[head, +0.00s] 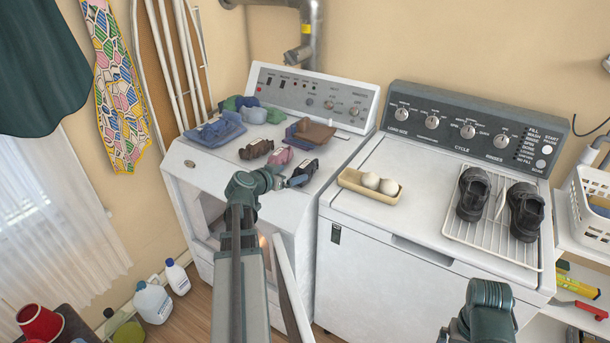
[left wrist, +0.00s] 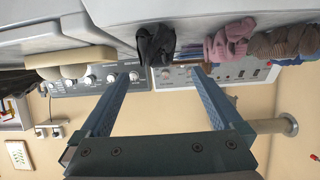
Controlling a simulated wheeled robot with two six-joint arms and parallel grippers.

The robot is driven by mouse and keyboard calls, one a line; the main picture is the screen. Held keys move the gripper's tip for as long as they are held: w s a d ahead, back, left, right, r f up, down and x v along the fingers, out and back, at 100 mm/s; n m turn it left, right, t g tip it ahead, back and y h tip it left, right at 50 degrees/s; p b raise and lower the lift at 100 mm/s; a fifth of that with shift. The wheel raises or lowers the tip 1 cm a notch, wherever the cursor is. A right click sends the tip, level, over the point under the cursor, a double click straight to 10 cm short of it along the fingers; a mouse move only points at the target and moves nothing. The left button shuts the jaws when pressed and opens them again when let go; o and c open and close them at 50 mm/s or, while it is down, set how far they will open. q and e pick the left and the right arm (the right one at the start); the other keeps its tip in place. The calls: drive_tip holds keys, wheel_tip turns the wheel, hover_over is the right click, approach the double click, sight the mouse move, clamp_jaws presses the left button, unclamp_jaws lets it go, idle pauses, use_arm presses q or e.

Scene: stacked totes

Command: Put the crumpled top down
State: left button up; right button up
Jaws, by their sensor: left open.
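Several crumpled garments lie on the left machine's white top (head: 225,165); which is the top in the task I cannot tell. Along its front are a dark one (head: 303,171), a mauve-pink one (head: 281,157) and a brown one (head: 256,149). In the left wrist view, upside down, the dark garment (left wrist: 155,45) shows near and between my fingertips, the pink one (left wrist: 229,40) to its right. My left gripper (head: 292,182) is open and empty, close to the dark garment; its open fingers show in the left wrist view (left wrist: 166,72).
Folded blue garments (head: 214,130) and a brown-purple one (head: 311,132) lie behind. On the right machine stand a tan tray (head: 352,183) with two pale balls and a wire rack (head: 456,232) with black shoes. A white basket (head: 588,205) is at right.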

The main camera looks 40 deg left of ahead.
sight(298, 171)
use_arm(q)
drive_tip(key=b+x, duration=0.1)
drive_tip(key=x, duration=0.4)
drive_tip(key=b+x, duration=0.2)
drive_tip(key=x, duration=0.3)
drive_tip(key=shift+f+b, duration=0.25)
drive_tip(key=shift+b, duration=0.1)
drive_tip(key=shift+s+r, duration=0.1)
drive_tip(key=shift+c, duration=0.3)
